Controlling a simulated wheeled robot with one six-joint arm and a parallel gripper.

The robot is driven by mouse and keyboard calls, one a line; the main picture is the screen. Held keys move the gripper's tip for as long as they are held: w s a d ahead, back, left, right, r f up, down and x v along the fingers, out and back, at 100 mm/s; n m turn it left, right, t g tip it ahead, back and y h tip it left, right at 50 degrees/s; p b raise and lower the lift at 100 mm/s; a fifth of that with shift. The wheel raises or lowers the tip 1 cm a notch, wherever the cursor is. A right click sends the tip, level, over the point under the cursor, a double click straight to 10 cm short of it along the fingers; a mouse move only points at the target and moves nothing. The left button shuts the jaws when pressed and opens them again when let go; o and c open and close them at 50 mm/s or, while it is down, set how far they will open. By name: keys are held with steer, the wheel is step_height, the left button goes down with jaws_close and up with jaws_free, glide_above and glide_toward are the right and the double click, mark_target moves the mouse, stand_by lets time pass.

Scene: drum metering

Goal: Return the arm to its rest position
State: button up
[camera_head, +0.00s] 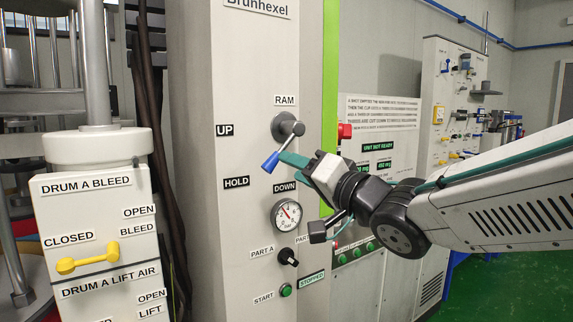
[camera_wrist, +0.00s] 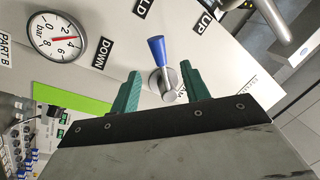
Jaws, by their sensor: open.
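My gripper (camera_head: 292,160) is at the RAM lever on the grey control column. In the wrist view its two green fingers (camera_wrist: 160,68) are apart, with a gap on each side of the lever. The RAM lever (camera_wrist: 158,52) has a blue handle and a metal hub and appears between the fingers in that view; nothing is gripped. The far finger is largely hidden there. My arm reaches in from the right.
A round pressure gauge (camera_head: 286,214) and a black PART A knob (camera_head: 288,256) sit below the lever. A white drum panel with a yellow handle (camera_head: 88,258) stands at left. A panel with text (camera_head: 378,112) and a valve cabinet (camera_head: 455,100) stand behind my arm. Green floor shows at right.

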steer(key=shift+s+d, duration=0.15)
steer(key=shift+d, duration=0.05)
steer(key=s+d+f+g+h, duration=0.3)
steer(key=d+f+g+h, duration=0.2)
steer(key=d+f+h, duration=0.9)
steer(key=s+d+f+g, duration=0.2)
steer(key=s+d, duration=0.1)
steer(key=s, duration=0.4)
steer(key=s+d+f+g, duration=0.2)
steer(key=s+d+g, duration=0.1)
steer(key=s, duration=0.5)
steer(key=s+d+f+g, duration=0.2)
steer(key=s+d+g, duration=0.1)
steer(key=s, duration=0.5)
steer(key=shift+d+f+y, duration=0.2)
steer(key=shift+d+y, duration=0.2)
steer(key=shift+d, duration=0.35)
